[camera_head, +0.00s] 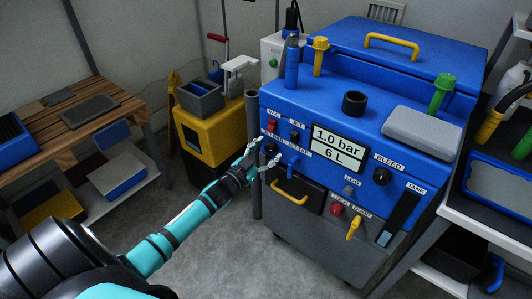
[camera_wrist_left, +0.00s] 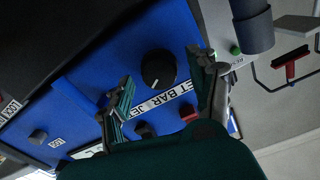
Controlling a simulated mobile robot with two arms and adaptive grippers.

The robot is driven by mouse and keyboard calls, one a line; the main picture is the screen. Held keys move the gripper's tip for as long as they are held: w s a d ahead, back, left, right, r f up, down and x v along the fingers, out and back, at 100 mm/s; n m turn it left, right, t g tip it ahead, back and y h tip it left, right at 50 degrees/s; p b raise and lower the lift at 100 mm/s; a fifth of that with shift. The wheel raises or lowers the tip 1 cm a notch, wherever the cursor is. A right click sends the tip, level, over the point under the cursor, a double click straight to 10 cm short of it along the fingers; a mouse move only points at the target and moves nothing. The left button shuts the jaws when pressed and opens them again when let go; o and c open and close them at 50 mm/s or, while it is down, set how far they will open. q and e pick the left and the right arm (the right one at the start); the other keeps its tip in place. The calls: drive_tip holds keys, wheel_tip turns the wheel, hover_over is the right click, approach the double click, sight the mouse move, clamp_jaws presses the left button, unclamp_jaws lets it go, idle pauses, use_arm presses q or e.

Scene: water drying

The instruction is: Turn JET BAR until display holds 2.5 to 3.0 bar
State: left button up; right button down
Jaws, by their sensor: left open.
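The JET BAR knob is round and black with a white mark. It shows in the left wrist view (camera_wrist_left: 158,69) beside its white label, and partly in the head view (camera_head: 271,149) on the blue machine's front. The display (camera_head: 337,146) reads 1.0 bar and 6 L. My left gripper (camera_head: 265,153) reaches the panel at this knob. In the left wrist view my left gripper (camera_wrist_left: 168,68) is open, its fingers apart with the knob seen between them. I see no clear contact with the knob. My right gripper is not in view.
Close by are the VAC switch (camera_head: 272,126), the JET switch (camera_head: 295,136) and the blue JET TAP lever (camera_head: 291,158). The BLEED knob (camera_head: 382,176) is farther right. A yellow drawer handle (camera_head: 289,193) sits below. A dark upright pipe (camera_head: 252,150) stands at the machine's left edge.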

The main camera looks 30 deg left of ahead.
use_arm(q)
drive_tip(key=c, duration=1.1)
drive_tip(key=shift+c, duration=0.2)
